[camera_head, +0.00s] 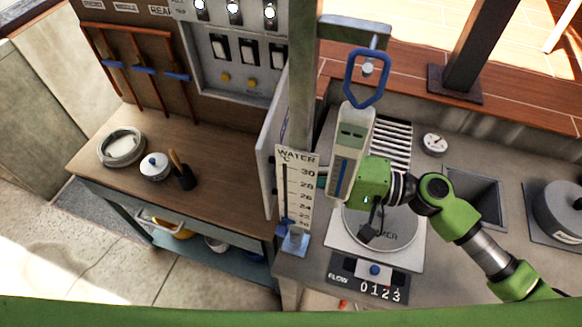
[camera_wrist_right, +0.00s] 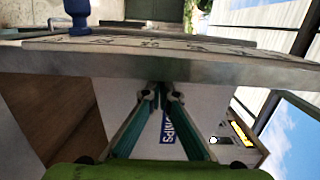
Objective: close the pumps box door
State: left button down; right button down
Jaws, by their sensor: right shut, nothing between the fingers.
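The pumps box (camera_head: 238,62) is a grey box with lamps, switches and yellow buttons at the top of the head view. Its door (camera_head: 268,150) stands open, swung out on the box's right side and seen nearly edge-on. In the right wrist view the white door face (camera_wrist_right: 118,100) carries a blue PUMPS label (camera_wrist_right: 168,128), partly hidden by the fingers. My right gripper (camera_head: 323,179) is shut and empty, beside the WATER board and pointing left toward the door. The right wrist view shows its teal fingers (camera_wrist_right: 160,92) meeting in front of the door; contact is unclear. My left gripper is not in view.
The WATER gauge board (camera_head: 297,185) and a grey post (camera_head: 301,90) stand close by the right fingers. A meter (camera_head: 350,150) hangs beside them under a blue hook. The wooden bench (camera_head: 215,195) holds a round dish, a lidded pot and a dark cup.

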jog(key=w+a, duration=0.1)
jog(key=a, duration=0.5)
jog(key=shift+w+a, duration=0.15)
